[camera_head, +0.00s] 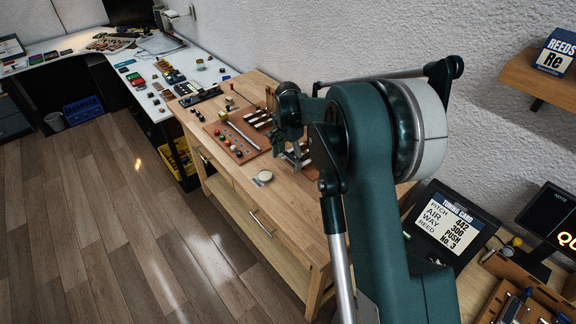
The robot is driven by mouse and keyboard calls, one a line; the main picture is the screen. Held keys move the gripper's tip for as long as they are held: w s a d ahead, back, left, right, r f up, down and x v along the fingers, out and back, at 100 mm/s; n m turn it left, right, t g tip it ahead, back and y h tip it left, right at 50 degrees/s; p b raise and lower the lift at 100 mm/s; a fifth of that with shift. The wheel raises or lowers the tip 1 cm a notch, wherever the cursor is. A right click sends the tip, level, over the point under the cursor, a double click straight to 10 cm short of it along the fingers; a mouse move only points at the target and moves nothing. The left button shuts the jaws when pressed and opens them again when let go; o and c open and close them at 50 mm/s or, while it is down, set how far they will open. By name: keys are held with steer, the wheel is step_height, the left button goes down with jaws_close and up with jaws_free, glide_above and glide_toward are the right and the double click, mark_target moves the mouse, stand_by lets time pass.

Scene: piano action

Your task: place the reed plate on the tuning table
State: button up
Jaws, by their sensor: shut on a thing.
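My gripper (296,155) is at the end of my dark green arm, low over the right part of the wooden workbench (230,180). It is small in view and partly hidden by my own wrist. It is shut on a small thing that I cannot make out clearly. I cannot pick out the reed plate for certain. Dark and pale strips lie around the gripper on a reddish-brown board (237,140). A tuning card sign (452,219) stands at the right on a wooden surface (474,291); I cannot tell whether this surface is the tuning table.
The board carries coloured knobs and a metal bar. A white counter (190,73) with many small items runs to the back left. A dark display (556,222) stands at far right. My arm hides the bench's right end.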

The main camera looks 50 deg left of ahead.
mark_target(288, 161)
steer(key=shift+f, duration=1.9)
steer(key=shift+f, duration=0.2)
steer(key=o, duration=0.9)
steer(key=shift+r, duration=0.1)
steer(key=shift+r, duration=0.1)
step_height(288, 161, up, 12)
steer(key=shift+r, duration=0.1)
